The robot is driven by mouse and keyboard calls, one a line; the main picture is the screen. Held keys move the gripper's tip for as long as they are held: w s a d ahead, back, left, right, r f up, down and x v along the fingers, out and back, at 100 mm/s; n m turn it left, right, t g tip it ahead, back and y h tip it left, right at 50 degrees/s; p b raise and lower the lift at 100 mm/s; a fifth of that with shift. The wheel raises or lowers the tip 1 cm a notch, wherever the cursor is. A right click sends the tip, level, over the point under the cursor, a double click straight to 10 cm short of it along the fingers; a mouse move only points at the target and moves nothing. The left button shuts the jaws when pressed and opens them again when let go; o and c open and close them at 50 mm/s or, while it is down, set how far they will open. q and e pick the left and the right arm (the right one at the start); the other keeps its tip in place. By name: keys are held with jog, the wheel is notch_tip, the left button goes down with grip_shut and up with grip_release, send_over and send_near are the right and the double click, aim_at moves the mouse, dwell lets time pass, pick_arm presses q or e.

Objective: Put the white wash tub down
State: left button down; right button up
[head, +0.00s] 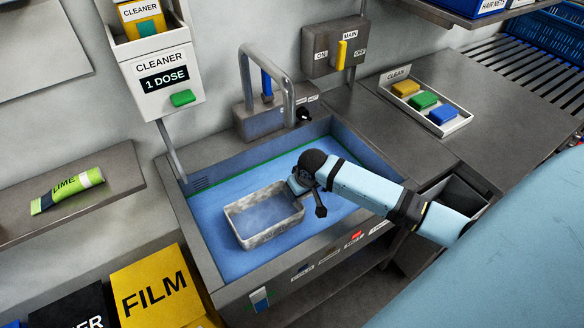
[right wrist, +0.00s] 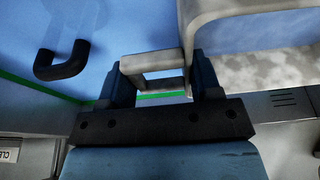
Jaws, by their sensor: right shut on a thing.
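The white wash tub (head: 234,229) is inside the blue-lined sink (head: 350,146) in the head view, roughly level, with grey marks on its walls. My right gripper (head: 299,184) reaches in from the right to the tub's back right end. In the right wrist view my right gripper (right wrist: 160,78) has its fingers on both sides of the tub's pale loop handle (right wrist: 150,62) and is shut on it. The tub's rim and speckled wall (right wrist: 275,68) show at the upper right there. I cannot tell whether the tub's underside touches the water or sink floor. My left gripper is not in view.
The tap (head: 285,75) arches over the sink's back edge. A tray (head: 452,122) of coloured blocks stands on the counter to the right. The cleaner dispenser (head: 160,80) hangs at the upper left. A black curved handle (right wrist: 62,66) shows in the right wrist view. Blue space surrounds the tub.

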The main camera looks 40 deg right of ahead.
jog(key=shift+f, duration=3.3)
jog(key=o, duration=1.2)
jog(key=shift+f, duration=0.1)
jog(key=v, duration=1.2)
